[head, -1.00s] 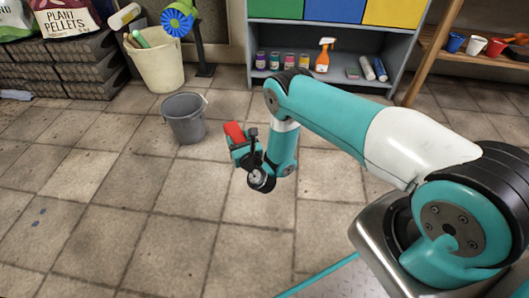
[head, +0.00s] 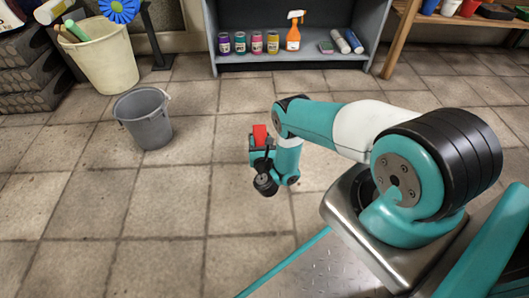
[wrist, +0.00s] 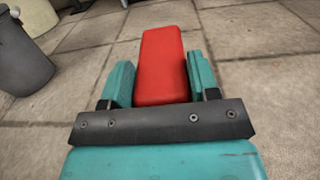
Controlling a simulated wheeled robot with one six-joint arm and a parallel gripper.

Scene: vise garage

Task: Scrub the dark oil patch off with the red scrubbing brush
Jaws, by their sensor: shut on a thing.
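The red scrubbing brush (wrist: 163,66) is between the two teal fingers of my gripper (wrist: 161,80) in the wrist view, and its red block points away from me. In the head view the red brush (head: 260,135) shows at the end of my gripper (head: 262,150), held up over the floor. My gripper is shut on it. The brush's bristles are hidden. I cannot make out the dark oil patch in either view now.
A grey bucket (head: 146,120) stands on the tiled floor left of my gripper, with a cream bin (head: 103,60) behind it. A grey shelf (head: 300,70) holds several jars and an orange spray bottle (head: 293,35). The floor tiles (head: 150,210) at front left are clear.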

